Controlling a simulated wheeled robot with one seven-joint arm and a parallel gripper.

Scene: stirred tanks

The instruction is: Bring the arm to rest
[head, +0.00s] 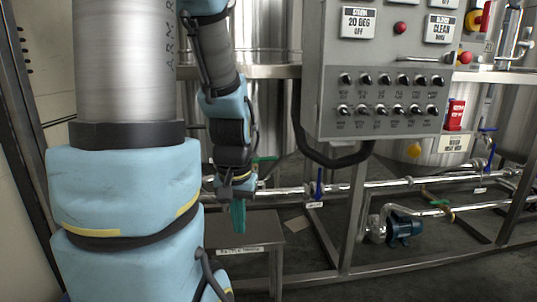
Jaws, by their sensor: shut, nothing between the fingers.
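My gripper (238,215) hangs at the end of my blue-covered arm, left of centre in the head view. Its teal fingers point down and are shut, with nothing seen between them. It is above and in front of a low grey metal stand (262,238). It is left of the pipe valves and below the left side of the control panel.
A grey control panel (385,70) with switches and a red button stands to the right. Steel pipes (350,188) with a blue-handled valve (319,185) run behind my gripper. A blue pump (405,228) sits low at right. Steel tanks (265,35) stand behind.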

